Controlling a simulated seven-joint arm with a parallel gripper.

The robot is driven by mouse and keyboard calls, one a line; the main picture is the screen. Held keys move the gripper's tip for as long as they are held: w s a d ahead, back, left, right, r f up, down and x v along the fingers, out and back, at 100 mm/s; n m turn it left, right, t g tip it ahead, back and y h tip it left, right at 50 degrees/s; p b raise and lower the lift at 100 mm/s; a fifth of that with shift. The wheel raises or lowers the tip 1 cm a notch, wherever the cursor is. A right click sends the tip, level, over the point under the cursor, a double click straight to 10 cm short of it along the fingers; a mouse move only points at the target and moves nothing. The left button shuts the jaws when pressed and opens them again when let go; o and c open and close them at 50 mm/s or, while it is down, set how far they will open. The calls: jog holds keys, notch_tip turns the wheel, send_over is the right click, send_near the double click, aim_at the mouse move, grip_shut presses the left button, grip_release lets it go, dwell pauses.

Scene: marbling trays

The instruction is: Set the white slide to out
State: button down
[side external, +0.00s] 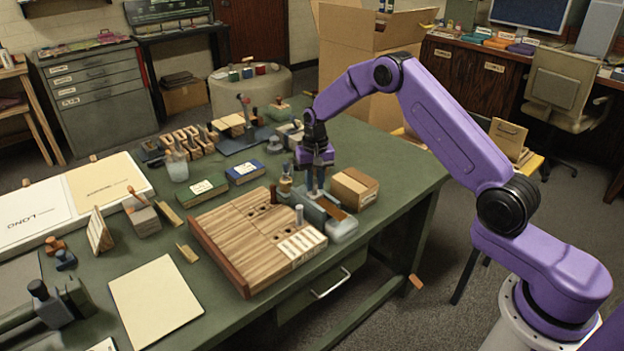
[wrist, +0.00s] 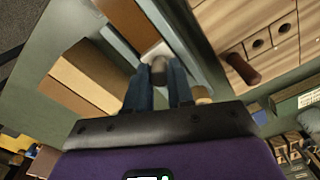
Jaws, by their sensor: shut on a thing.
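My gripper (side external: 316,190) points down over a narrow blue-grey channel (side external: 312,213) on the green table, right of the wooden board. In the wrist view its two dark blue fingers (wrist: 159,92) are closed around a small grey-brown knob (wrist: 158,68). The knob stands on the white slide (wrist: 154,50), a pale piece lying between the channel walls. A brown channel floor (wrist: 130,18) shows beyond it. In the side view the fingers hide the knob, and I cannot make out the slide clearly.
Small bottles (side external: 285,183) crowd the left. A pale rounded piece (side external: 342,231) sits at the channel's near end.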

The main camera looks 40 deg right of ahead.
aim_at(315, 182)
jog(key=c, duration=1)
grip_release()
jog(key=shift+o, duration=0.2)
notch_tip(315, 182, up, 18)
jog(key=shift+f, duration=0.25)
